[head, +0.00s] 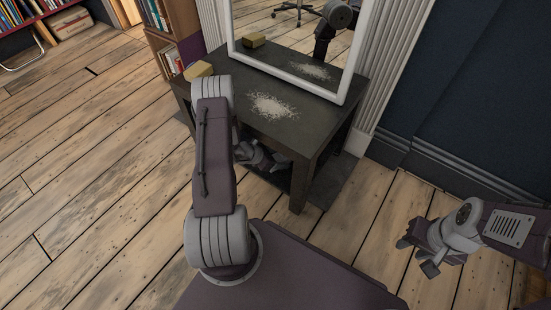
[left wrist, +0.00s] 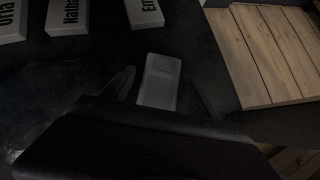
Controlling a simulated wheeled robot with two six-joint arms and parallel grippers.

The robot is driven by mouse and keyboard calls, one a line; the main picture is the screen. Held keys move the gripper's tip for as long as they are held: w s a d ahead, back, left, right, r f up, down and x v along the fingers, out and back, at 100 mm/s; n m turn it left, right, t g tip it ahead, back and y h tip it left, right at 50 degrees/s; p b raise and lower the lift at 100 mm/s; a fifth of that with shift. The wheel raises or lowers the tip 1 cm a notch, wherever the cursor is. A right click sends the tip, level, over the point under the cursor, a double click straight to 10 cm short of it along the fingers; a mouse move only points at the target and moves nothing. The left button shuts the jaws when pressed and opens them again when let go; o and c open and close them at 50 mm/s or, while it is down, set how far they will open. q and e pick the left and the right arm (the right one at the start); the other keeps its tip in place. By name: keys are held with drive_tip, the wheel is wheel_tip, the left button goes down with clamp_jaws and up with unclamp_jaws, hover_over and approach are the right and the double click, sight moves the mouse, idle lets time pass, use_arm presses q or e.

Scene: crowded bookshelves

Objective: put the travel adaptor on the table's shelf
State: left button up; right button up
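The travel adaptor, a pale grey block (left wrist: 159,82), lies in the left wrist view between the fingers of my left gripper (left wrist: 165,90). The fingers are apart, with a dark gap on each side of it. It appears to rest on the dark shelf (left wrist: 205,60). In the head view my left gripper (head: 263,160) is under the top of the dark table (head: 310,122), at its lower shelf; the adaptor is hidden there. My right gripper (head: 417,257) is open and empty above the floor, right of the table.
White lettered blocks (left wrist: 82,17) lie farther along the shelf. Wooden floor (left wrist: 265,55) shows beyond its edge. On the tabletop are a white-framed mirror (head: 345,75), scattered white bits (head: 272,106) and a yellow block (head: 199,70). A bookcase (head: 160,45) stands behind left.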

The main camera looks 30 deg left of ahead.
use_arm(q)
drive_tip(key=shift+s+r+p, duration=0.1)
drive_tip(key=shift+r+p, duration=0.25)
drive_tip(key=shift+r, duration=0.05)
drive_tip(key=p+v, duration=0.4)
drive_tip(key=v, duration=0.1)
drive_tip(key=shift+r, duration=0.25)
drive_tip(key=s+a+f+p, duration=0.1)
drive_tip(key=s+a+p, duration=0.3)
drive_tip(key=s, duration=0.6)
drive_tip(key=shift+s+a+p, duration=0.3)
drive_tip(key=shift+a+p, duration=0.05)
drive_tip(key=shift+a, duration=0.35)
